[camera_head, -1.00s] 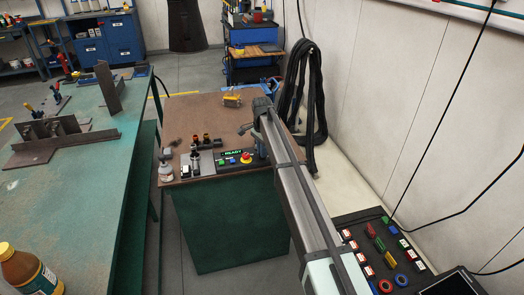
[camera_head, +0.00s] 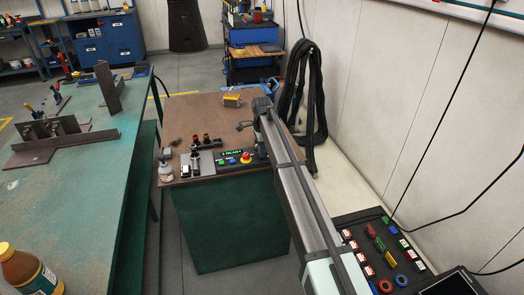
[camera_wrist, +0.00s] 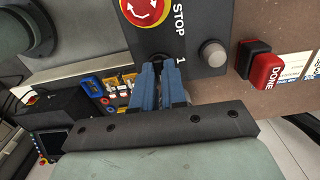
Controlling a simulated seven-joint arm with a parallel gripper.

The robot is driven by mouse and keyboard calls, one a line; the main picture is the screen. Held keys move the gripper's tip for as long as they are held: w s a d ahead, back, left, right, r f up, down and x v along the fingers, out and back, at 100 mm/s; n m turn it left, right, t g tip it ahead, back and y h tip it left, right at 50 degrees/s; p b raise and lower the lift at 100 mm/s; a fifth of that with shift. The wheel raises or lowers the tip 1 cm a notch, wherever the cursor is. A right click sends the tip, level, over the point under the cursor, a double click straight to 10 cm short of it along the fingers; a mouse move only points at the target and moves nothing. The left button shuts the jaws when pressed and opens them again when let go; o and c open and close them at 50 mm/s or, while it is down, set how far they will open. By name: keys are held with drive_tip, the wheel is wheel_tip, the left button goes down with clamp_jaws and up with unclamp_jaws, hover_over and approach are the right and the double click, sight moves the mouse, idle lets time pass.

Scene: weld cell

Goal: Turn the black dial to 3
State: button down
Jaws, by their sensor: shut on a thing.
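In the wrist view my gripper (camera_wrist: 158,68) has its blue fingers closed at the panel face, just below the red stop button (camera_wrist: 145,8). It is shut on the black dial, which the fingers almost wholly hide, so I cannot read its pointer. A white "1" shows on the panel just right of the fingertips. In the head view the control panel (camera_head: 228,164) lies at the front of the brown table, with a lit green display (camera_head: 231,153) reading READY. My gripper (camera_head: 262,151) is at the panel's right end, largely hidden by my arm.
In the wrist view a grey round knob (camera_wrist: 213,53) and a red DONE button (camera_wrist: 265,72) sit to the right of my fingers.

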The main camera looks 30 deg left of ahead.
drive_tip(key=c, duration=1.2)
unclamp_jaws()
wheel_tip(320, 180, up, 14)
drive_tip(key=shift+f, duration=0.1)
